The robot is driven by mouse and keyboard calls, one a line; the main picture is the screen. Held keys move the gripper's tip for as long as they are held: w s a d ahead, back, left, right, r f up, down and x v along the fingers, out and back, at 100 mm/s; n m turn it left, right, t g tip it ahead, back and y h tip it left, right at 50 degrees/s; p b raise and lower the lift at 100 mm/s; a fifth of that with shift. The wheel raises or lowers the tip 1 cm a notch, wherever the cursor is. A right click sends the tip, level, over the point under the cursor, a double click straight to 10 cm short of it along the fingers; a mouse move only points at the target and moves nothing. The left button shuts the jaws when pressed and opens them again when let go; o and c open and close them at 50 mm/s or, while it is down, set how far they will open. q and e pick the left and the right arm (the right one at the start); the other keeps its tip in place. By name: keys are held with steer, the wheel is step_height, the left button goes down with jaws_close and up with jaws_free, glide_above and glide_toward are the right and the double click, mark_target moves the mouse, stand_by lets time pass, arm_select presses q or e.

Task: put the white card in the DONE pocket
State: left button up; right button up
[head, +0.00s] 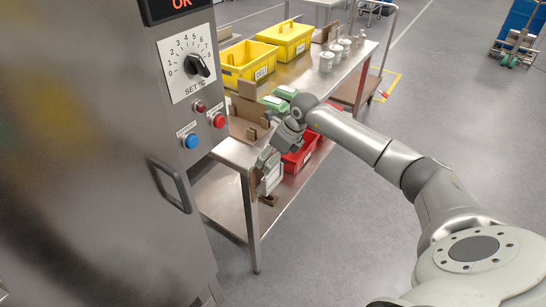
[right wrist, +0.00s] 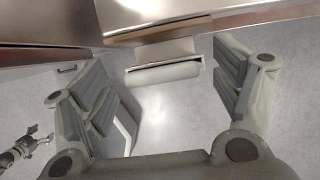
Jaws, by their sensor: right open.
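My right gripper (head: 268,163) is at the front end of the steel table. In the right wrist view its two fingers (right wrist: 170,95) stand wide apart with nothing between their tips. A white holder-like piece (right wrist: 165,74) with a rounded front lies ahead between the fingers, by the table edge. In the head view a pale flat panel (head: 271,180) shows just below the gripper. I cannot tell whether either is the white card or the DONE pocket; no lettering on them is readable.
A steel cabinet (head: 90,150) with a dial (head: 197,66) and handle (head: 170,185) stands close on the left. The table (head: 235,152) carries yellow bins (head: 285,40), white cups (head: 327,61) and cardboard (head: 243,108). A red bin (head: 300,158) sits below.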

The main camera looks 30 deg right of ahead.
steer(key=v, duration=1.1)
steer(key=shift+r, duration=0.25)
steer(key=shift+s+d, duration=0.1)
